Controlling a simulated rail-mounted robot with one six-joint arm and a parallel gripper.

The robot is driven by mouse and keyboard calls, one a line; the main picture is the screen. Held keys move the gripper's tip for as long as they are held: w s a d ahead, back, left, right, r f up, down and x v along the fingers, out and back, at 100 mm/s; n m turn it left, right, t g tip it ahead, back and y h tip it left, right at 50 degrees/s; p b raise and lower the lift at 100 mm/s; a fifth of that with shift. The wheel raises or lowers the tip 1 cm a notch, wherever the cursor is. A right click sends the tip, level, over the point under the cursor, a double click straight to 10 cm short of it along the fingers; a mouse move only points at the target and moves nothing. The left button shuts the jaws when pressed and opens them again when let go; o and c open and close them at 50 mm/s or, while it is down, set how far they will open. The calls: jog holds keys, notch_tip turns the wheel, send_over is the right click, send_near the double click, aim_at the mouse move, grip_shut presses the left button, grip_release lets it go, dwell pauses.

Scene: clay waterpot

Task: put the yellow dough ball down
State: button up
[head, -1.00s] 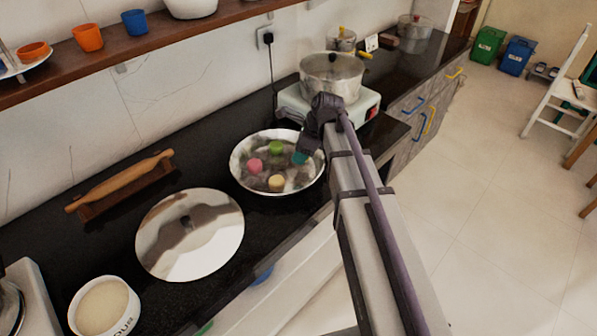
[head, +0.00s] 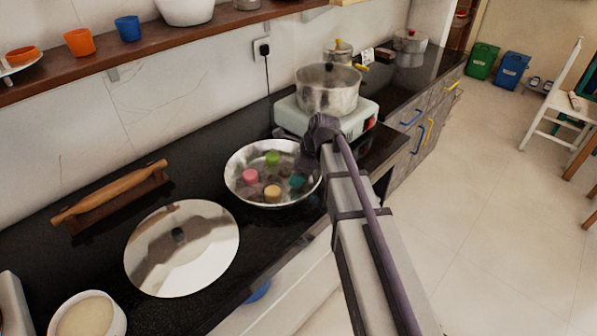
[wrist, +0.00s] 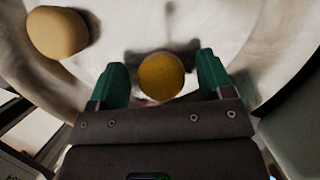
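The yellow dough ball (wrist: 161,76) shows in the wrist view between the two green fingertips of my gripper (wrist: 162,82). A narrow gap shows on each side of the ball, so the fingers look open around it. Pale metal of the pan (head: 237,180) lies behind the ball; I cannot tell whether the ball touches it. In the head view my gripper (head: 297,181) reaches down inside the right side of the pan, and I cannot make out the yellow ball there. A beige piece (wrist: 57,32) lies at the upper left in the wrist view.
A green piece (head: 272,158) and a pink piece (head: 250,176) are in the pan. A shiny lid (head: 205,250) lies to its left, and a rolling pin (head: 115,191) on a stand lies beyond. A steel pot (head: 328,92) on a stove (head: 371,108) stands behind my gripper.

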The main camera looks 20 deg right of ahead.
jog(key=p+v, duration=1.2)
jog(key=v, duration=0.1)
jog(key=s+a+n, duration=0.1)
jog(key=s+n, duration=0.1)
jog(key=n, duration=0.1)
jog(key=s+a+f+n+h, duration=0.1)
jog(key=s+n, duration=0.1)
jog(key=n, duration=0.1)
jog(key=s+a+n+g, duration=0.1)
jog(key=s+a+n, duration=0.1)
jog(key=s+n, duration=0.1)
jog(key=shift+f+h+b, duration=0.2)
jog(key=shift+h+b, duration=0.1)
jog(key=s+a+n+g+h, duration=0.1)
jog(key=s+a+n+h, duration=0.1)
jog(key=s+n, duration=0.7)
jog(key=shift+f+n+h, duration=0.25)
jog(key=shift+n+h, duration=0.05)
jog(key=shift+n, duration=2.2)
